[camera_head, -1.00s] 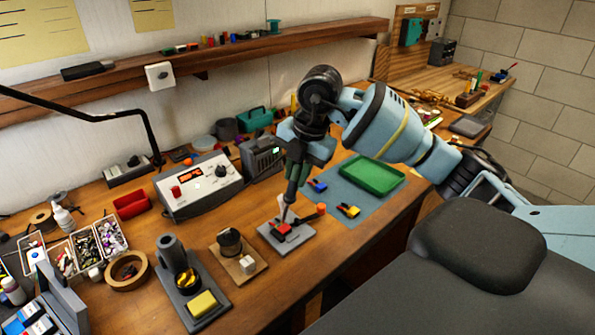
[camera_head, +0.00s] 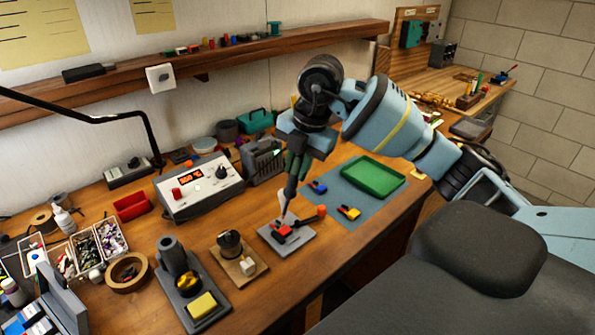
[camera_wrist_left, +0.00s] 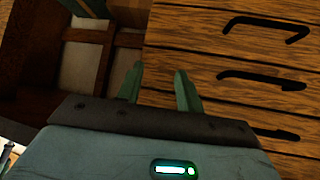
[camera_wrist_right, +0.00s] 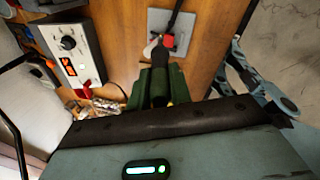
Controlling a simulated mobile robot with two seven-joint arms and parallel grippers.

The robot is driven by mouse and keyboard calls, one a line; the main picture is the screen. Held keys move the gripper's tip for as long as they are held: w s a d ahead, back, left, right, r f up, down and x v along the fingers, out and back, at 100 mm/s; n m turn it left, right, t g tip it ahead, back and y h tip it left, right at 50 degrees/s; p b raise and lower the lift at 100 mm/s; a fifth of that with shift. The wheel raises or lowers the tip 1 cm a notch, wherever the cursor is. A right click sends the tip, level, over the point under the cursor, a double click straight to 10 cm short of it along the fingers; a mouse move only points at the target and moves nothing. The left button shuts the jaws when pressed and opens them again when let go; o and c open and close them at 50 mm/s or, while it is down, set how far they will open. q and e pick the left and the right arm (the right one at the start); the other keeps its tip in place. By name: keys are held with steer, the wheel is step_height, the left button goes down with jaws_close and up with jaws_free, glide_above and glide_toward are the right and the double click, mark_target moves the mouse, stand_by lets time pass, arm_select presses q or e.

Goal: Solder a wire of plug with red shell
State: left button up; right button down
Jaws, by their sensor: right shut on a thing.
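The plug with the red shell (camera_head: 282,229) lies on a small grey plate (camera_head: 290,243); a dark piece with an orange-red end (camera_head: 320,211) reaches from it to the right. The red plug also shows in the right wrist view (camera_wrist_right: 168,41). My right gripper (camera_head: 295,168) points down above the plate. It is shut on a slim dark tool, which looks like a soldering iron (camera_head: 288,197), its tip close over the plug; contact cannot be told. My left gripper (camera_wrist_left: 160,85) is open and empty, in front of wooden drawers, outside the head view.
A soldering station (camera_head: 205,190) stands behind. An iron stand with a yellow sponge (camera_head: 202,305) and a wooden block with a dark spool (camera_head: 230,243) are left of the plate. Blue (camera_head: 317,187) and yellow (camera_head: 349,212) plugs and a green tray (camera_head: 372,177) lie right.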

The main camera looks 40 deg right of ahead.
steer(key=shift+w+a+v, duration=0.1)
steer(key=shift+w+v, duration=0.1)
steer(key=shift+v, duration=0.75)
steer(key=shift+w+a+v, duration=0.15)
steer(key=shift+v, duration=0.8)
steer(key=shift+r, duration=0.1)
